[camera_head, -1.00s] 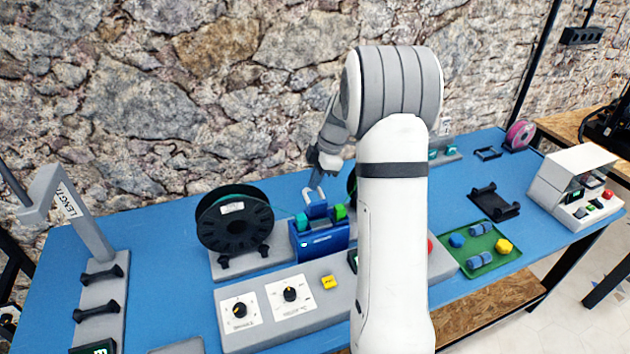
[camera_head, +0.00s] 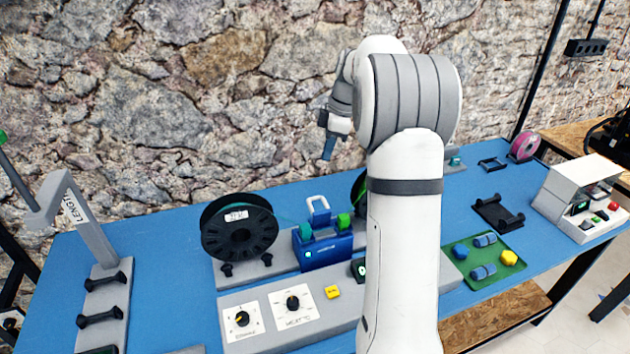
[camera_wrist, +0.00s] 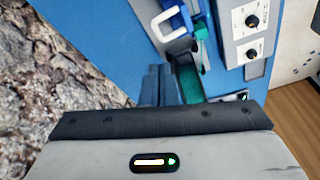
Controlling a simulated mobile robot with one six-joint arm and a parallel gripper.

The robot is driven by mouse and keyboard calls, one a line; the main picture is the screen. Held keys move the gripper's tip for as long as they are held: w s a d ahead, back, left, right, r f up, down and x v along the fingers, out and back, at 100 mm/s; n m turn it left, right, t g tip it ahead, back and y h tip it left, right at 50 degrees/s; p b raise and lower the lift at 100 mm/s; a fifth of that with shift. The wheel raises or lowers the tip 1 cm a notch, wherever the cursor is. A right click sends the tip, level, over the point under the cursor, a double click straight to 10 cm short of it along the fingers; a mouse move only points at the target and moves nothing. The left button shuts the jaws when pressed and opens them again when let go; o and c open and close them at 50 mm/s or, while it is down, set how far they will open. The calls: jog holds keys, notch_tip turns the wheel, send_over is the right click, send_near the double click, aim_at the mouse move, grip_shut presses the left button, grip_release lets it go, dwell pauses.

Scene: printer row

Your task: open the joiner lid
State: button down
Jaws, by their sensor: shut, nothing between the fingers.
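The joiner (camera_head: 325,248) is a blue box among the grey fixtures on the blue table. Its lid (camera_head: 320,219) appears to stand up at the back, with a white loop handle (camera_head: 318,203) on top. A green piece (camera_head: 343,221) and a teal piece (camera_head: 306,232) sit at its two sides. My gripper (camera_head: 328,149) is shut and empty, above the handle and apart from it. In the wrist view my shut fingers (camera_wrist: 159,85) show below the white handle (camera_wrist: 174,22). Part of the joiner is cut off there.
A black spool (camera_head: 238,228) stands left of the joiner, and another is partly hidden behind my arm. A grey panel with two dials (camera_head: 292,304) and a yellow button (camera_head: 333,291) lies in front. A green tray (camera_head: 470,272) is to the right. A stone wall is behind.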

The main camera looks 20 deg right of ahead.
jog(key=w+a+f+m+g+h, duration=0.1)
jog(key=w+a+f+m+h, duration=0.2)
jog(key=m, duration=0.4)
jog(key=w+a+f+m, duration=0.1)
jog(key=w+f+m, duration=0.2)
jog(key=w+m, duration=0.3)
jog(key=s+f+m+p, duration=0.1)
jog(key=s+f+p, duration=0.2)
jog(key=s+f, duration=0.3)
jog(key=shift+d+f, duration=0.25)
jog(key=shift+f, duration=0.7)
jog(key=shift+w, duration=0.1)
